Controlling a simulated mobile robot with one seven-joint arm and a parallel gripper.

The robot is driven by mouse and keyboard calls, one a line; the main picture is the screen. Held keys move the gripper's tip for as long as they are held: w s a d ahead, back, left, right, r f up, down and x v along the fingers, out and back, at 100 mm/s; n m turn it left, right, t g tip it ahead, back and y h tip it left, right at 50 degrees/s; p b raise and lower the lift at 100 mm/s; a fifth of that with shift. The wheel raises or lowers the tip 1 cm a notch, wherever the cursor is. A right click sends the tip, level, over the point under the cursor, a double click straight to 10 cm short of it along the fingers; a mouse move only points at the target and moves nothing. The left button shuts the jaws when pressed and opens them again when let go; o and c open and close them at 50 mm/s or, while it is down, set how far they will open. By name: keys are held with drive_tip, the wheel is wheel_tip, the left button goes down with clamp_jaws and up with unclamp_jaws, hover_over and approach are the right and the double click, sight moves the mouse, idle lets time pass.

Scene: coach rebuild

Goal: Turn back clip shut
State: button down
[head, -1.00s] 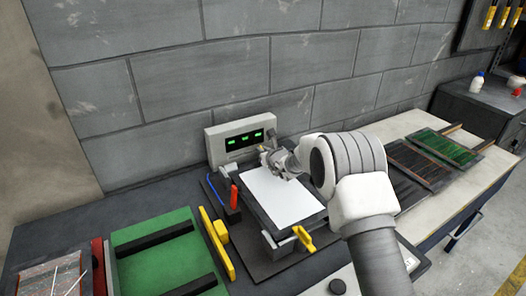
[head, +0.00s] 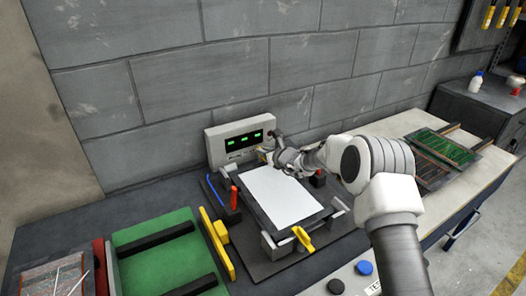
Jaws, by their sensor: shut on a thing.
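The fixture (head: 272,258) stands in the middle of the bench with a white panel (head: 285,197) lying flat on it. A yellow clip (head: 303,238) shows at its front edge. The back clip is at the fixture's back edge, mostly hidden by my gripper; a small yellowish part (head: 262,154) shows there. My gripper (head: 268,157) is at that back edge, just in front of the grey display box, and is shut on what appears to be the back clip. The fingertips are too small to see clearly.
The display box (head: 240,139) with green readouts stands close behind my gripper. A red-handled part (head: 234,198) and a yellow bar (head: 217,243) stand left of the fixture. A green tray (head: 165,262) lies further left. Circuit boards (head: 447,148) lie at right.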

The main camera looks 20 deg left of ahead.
drive_tip(key=c, duration=1.2)
unclamp_jaws()
drive_tip(key=b+v, duration=0.1)
drive_tip(key=v, duration=1.6)
drive_tip(key=shift+s+d, duration=0.1)
drive_tip(key=shift+d, duration=0.2)
